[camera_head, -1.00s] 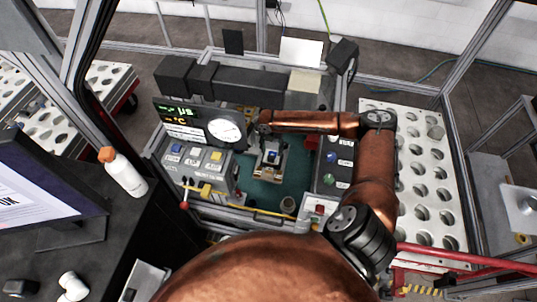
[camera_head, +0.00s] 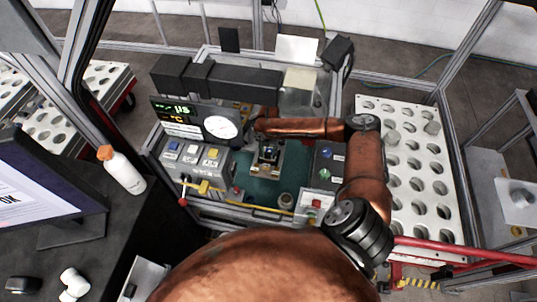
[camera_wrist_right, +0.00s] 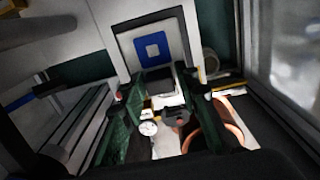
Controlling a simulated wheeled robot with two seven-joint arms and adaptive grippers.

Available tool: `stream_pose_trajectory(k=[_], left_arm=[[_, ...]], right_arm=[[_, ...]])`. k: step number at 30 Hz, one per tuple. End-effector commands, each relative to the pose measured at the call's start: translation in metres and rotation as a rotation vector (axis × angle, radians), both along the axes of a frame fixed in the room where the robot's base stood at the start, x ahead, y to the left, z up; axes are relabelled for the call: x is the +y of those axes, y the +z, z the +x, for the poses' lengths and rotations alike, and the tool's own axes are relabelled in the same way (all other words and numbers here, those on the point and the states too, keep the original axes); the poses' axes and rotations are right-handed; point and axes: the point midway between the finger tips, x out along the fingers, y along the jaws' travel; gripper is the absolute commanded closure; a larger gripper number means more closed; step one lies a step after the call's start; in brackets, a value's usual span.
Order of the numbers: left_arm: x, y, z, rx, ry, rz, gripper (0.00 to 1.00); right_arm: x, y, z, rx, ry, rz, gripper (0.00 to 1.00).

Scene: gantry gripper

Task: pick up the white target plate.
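The white target plate (camera_wrist_right: 152,48) carries a blue square mark and shows at the top of the right wrist view. In the head view a small piece with a blue mark (camera_head: 269,153), which looks like the same plate, sits on the teal floor of the machine, just below my right gripper (camera_head: 262,137). In the wrist view the right gripper (camera_wrist_right: 167,86) has its two dark fingers apart. The plate lies at and beyond the fingertips, with a dark block between them. Contact with the plate cannot be told. My left gripper is not in view.
A control panel with a round gauge (camera_head: 221,128) stands left of the work area, and a button box (camera_head: 326,166) stands right. A white rack with holes (camera_head: 415,205) is at the right. A yellow bar (camera_head: 262,209) crosses the front. A white bottle (camera_head: 123,171) stands on the left desk.

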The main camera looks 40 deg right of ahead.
Motion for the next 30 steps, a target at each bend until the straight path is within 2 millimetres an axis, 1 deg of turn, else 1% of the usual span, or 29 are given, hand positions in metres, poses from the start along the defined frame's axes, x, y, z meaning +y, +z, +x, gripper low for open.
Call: stream_pose_trajectory(k=[1, 12, 20, 23, 26, 30], left_arm=[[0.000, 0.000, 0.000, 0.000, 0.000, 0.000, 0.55], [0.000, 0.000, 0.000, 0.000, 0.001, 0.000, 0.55], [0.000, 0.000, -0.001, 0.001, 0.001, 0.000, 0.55], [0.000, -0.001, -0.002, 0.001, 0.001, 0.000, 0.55], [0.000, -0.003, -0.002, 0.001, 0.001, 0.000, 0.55], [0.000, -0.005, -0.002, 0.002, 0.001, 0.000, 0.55]], right_arm=[[0.000, 0.000, 0.000, 0.000, 0.000, 0.000, 0.76], [0.000, 0.000, 0.000, 0.000, 0.000, 0.000, 1.00], [0.000, 0.002, 0.000, -0.001, 0.000, 0.001, 1.00], [0.000, 0.011, 0.001, -0.003, 0.000, 0.001, 1.00], [-0.001, 0.028, 0.002, -0.005, 0.001, -0.001, 1.00], [-0.001, 0.056, 0.001, -0.004, 0.001, 0.000, 1.00]])
